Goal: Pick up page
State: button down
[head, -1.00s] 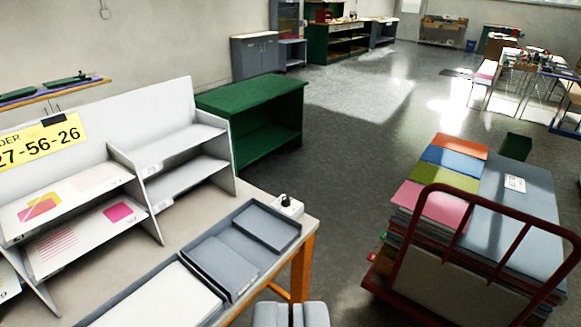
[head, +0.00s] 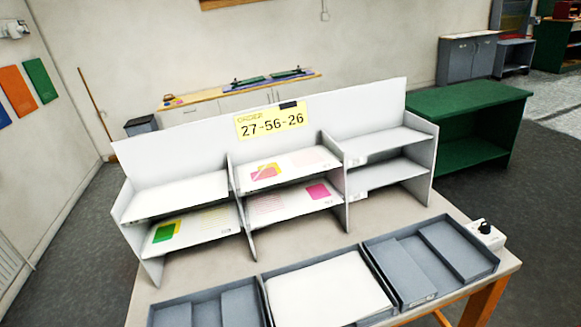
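Printed pages lie in a white shelf rack on the table. A page with pink stripes and a magenta square (head: 317,191) is on the lower middle shelf. A page with green and yellow blocks (head: 165,231) is on the lower left shelf. The upper left shelf holds plain white (head: 180,195), either paper or bare board; I cannot tell. A large white sheet or stack (head: 325,292) lies in the middle grey tray. My gripper is not in view.
The right shelves (head: 385,146) look empty. A yellow sign (head: 270,121) reading 27-56-26 is on the rack's back. Grey trays stand left (head: 237,305) and right (head: 412,274). A small device with a black knob (head: 486,228) sits at the table's right corner. A green cabinet (head: 480,112) stands behind.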

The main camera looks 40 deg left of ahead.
aim_at(263, 173)
jog(key=u, duration=0.55)
jog(key=i, duration=1.1)
jog(key=u, duration=0.05)
